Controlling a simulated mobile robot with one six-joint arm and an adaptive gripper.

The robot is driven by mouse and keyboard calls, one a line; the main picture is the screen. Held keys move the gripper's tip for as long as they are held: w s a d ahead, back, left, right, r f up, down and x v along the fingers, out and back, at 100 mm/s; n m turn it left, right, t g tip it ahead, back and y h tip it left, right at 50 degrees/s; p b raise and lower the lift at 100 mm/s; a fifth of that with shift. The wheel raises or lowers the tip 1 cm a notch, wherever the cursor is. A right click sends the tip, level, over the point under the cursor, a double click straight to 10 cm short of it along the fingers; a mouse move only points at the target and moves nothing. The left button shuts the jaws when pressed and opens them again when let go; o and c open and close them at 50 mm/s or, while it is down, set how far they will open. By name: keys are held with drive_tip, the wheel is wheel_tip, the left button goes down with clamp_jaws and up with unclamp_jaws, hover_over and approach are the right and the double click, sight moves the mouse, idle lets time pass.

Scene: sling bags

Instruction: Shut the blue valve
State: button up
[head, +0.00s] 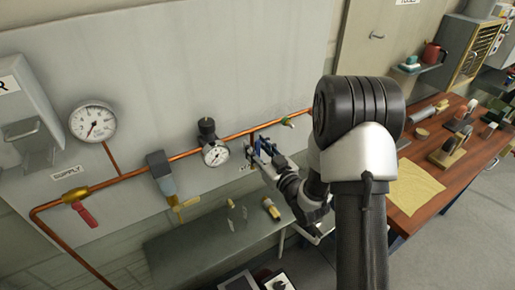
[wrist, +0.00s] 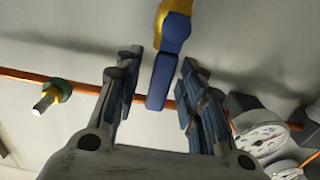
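The blue valve's lever (wrist: 164,72) shows in the wrist view, with a yellow part (wrist: 174,8) at its upper end. The lever's lower end overlaps the copper pipe (wrist: 60,82) in the picture. My gripper (wrist: 161,60) is open, with one finger on each side of the lever. Gaps show between the lever and both fingers. In the head view my gripper (head: 262,152) is at the wall panel, just below the copper pipe (head: 235,134). There my gripper and arm hide most of the valve.
A gauge (head: 215,154) is close left of my gripper; it also shows in the wrist view (wrist: 262,138). A small green fitting (head: 288,121) is on the pipe. A red-handled valve (head: 84,212) is far left. A grey bench (head: 215,243) is below, a wooden table (head: 465,170) right.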

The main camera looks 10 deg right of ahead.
drive_tip(key=shift+c, duration=0.3)
clamp_jaws()
idle(0.5)
